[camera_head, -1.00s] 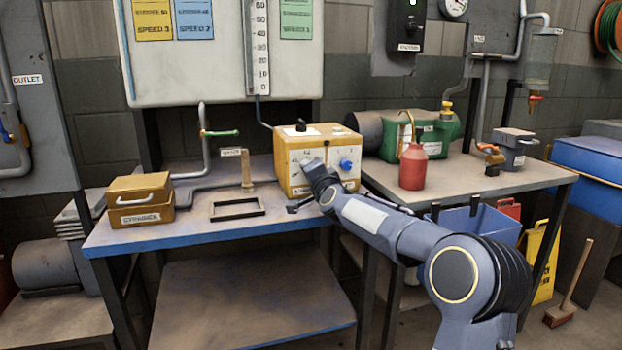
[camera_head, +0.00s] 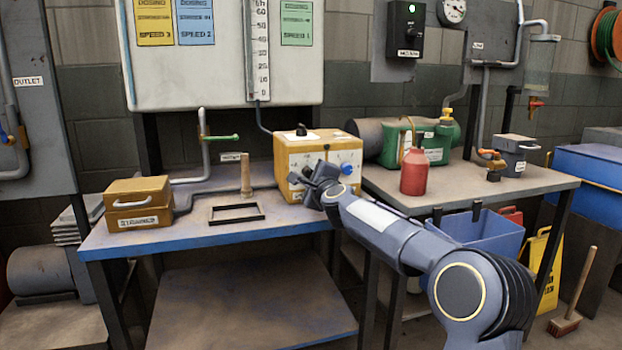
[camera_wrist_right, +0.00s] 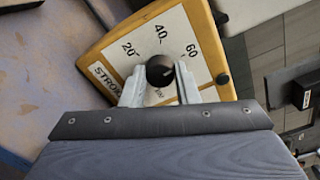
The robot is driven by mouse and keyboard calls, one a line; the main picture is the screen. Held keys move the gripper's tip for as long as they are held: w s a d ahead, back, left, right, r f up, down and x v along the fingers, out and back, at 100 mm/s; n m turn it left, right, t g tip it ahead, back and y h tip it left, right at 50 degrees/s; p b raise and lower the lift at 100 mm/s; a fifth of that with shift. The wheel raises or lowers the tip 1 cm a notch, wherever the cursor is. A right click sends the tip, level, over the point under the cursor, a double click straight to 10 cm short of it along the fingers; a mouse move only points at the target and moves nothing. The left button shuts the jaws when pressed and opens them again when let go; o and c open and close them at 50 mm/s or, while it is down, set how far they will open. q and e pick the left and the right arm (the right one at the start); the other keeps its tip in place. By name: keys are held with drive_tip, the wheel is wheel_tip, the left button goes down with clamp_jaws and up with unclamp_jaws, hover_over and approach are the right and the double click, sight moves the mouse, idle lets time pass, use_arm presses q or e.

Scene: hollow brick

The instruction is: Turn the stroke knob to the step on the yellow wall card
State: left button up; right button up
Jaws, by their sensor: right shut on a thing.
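The yellow wall card (camera_head: 155,22) hangs at the upper left of the white panel. I read "DOSING" and "SPEED 3" on it; its middle line is too blurred to read. In the right wrist view, the black stroke knob (camera_wrist_right: 160,70) sits on a white dial with 20, 40 and 60 showing. My right gripper (camera_wrist_right: 160,82) is shut on this knob, one finger on each side. I cannot make out the knob's pointer. My left gripper is not in view.
A blue card (camera_head: 194,22) and a green card (camera_head: 297,22) hang on the same panel. A red bottle (camera_head: 414,172) stands right of my arm. A black frame (camera_head: 236,213) and a tan box (camera_head: 138,203) lie left on the table (camera_head: 180,241).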

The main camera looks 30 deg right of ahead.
drive_tip(key=shift+f+m, duration=0.1)
drive_tip(key=shift+m, duration=0.6)
drive_tip(key=o, duration=1)
drive_tip(key=shift+s, duration=0.1)
drive_tip(key=b+v, duration=0.2)
drive_tip(key=v, duration=0.5)
drive_tip(key=shift+s, duration=0.35)
drive_tip(key=shift+a, duration=0.1)
